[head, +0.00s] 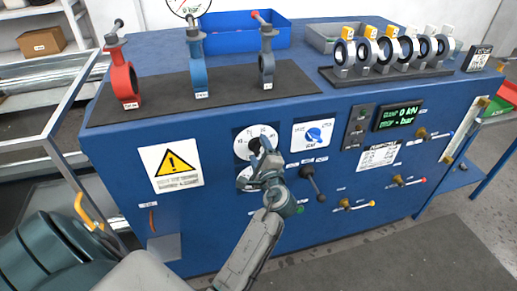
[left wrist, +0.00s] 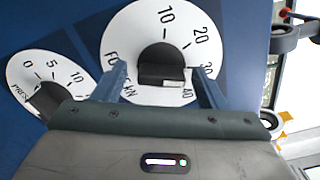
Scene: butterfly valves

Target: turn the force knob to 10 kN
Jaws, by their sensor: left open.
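The force knob is a black knob (left wrist: 161,66) at the centre of a white round dial (left wrist: 135,40) marked 10, 20, 30, 40 and kN. In the head view this dial (head: 243,146) is on the blue front panel, partly covered by my left gripper (head: 263,155). In the left wrist view my left gripper (left wrist: 160,75) is open, with one finger on each side of the black knob. I cannot tell whether the fingers touch it. A pale mark shows on the knob's lower right; its exact setting is unclear. My right gripper is not in view.
A pressure dial (left wrist: 25,65) with its own black knob lies beside the force dial. A blue selector (head: 315,134), a black lever (head: 312,183) and a green display (head: 398,115) reading 0 kN are to the right. Valves (head: 123,79) stand on the bench top.

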